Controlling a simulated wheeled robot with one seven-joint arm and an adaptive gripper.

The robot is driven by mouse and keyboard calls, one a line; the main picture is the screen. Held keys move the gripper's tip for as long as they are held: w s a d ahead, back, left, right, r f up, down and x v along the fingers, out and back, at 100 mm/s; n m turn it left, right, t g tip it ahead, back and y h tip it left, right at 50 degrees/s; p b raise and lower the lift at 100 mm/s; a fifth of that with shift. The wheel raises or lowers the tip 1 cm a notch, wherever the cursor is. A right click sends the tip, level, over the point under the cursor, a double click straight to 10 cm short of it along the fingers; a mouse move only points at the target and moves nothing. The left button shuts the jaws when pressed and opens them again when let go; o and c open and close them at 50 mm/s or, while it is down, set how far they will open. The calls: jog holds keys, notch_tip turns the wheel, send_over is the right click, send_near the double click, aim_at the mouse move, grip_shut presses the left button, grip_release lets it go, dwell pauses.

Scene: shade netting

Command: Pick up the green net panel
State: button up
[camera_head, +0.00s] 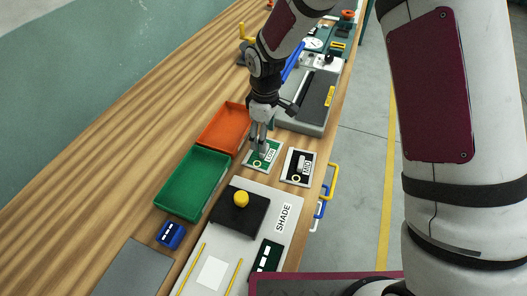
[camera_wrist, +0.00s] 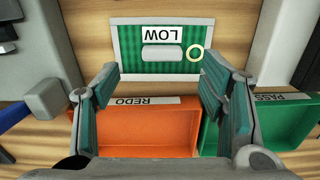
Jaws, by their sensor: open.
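The green net panel (camera_head: 252,162) lies flat on the wooden bench, in a pale frame with a white LOW label. In the wrist view the panel (camera_wrist: 135,64) has a grey raised grip in its middle and a cream ring at its right. My gripper (camera_head: 262,150) points down over the panel and hides part of it. In the wrist view my gripper (camera_wrist: 160,78) is open and empty, its fingers wide apart, with the grip ahead of and between them. I cannot tell the exact height of the fingertips above the panel.
A black panel (camera_head: 291,177) labelled MID lies close to the right. An orange bin (camera_head: 243,116) marked REDO and a green bin (camera_head: 165,198) marked PASS stand to the left. A board (camera_head: 270,196) marked SHADE, bearing a yellow-knobbed black block (camera_head: 232,217), is nearer. Equipment (camera_head: 316,121) stands behind.

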jog(key=f+b, duration=0.1)
jog(key=f, duration=0.4)
jog(key=shift+a+f+b, duration=0.1)
jog(key=shift+a+b, duration=0.1)
jog(key=shift+b, duration=0.1)
jog(key=shift+s, duration=0.1)
jog(key=c, duration=1.2)
